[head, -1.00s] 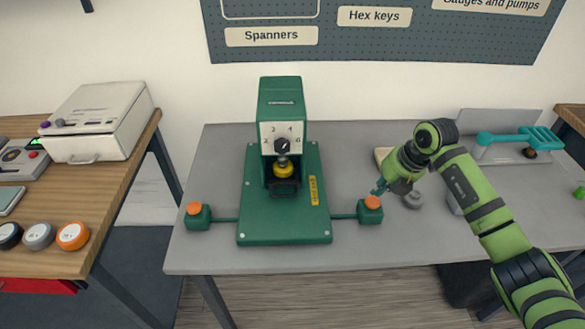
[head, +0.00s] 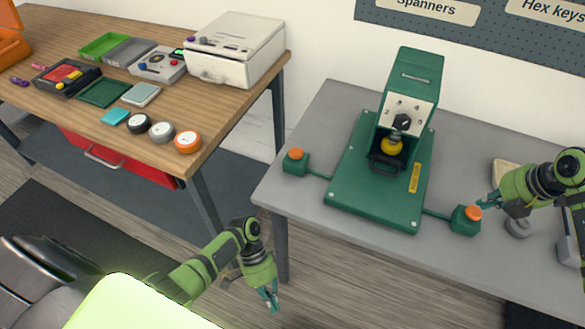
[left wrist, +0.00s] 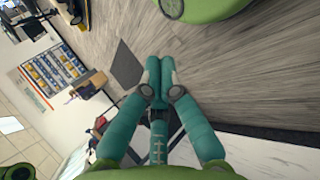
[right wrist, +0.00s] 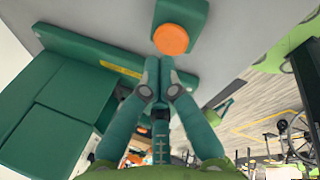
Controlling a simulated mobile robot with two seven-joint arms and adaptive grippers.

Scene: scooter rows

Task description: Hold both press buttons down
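The green press (head: 385,150) stands on the grey table, with a dial and a yellow part at its front. An orange left button (head: 295,154) sits on a green box at its left. An orange right button (head: 472,213) sits on a like box at its right. My right gripper (head: 484,202) is shut and empty beside the right button; its tips show just below the orange disc (right wrist: 171,39) in the right wrist view. I cannot tell if they touch it. My left gripper (head: 271,297) hangs below and in front of the table edge, shut and empty (left wrist: 159,78).
The grey table (head: 320,120) has bare room around the left button. A wooden bench (head: 225,108) at the left bears a white machine (head: 236,48), trays and several round pucks. A floor gap lies between bench and table.

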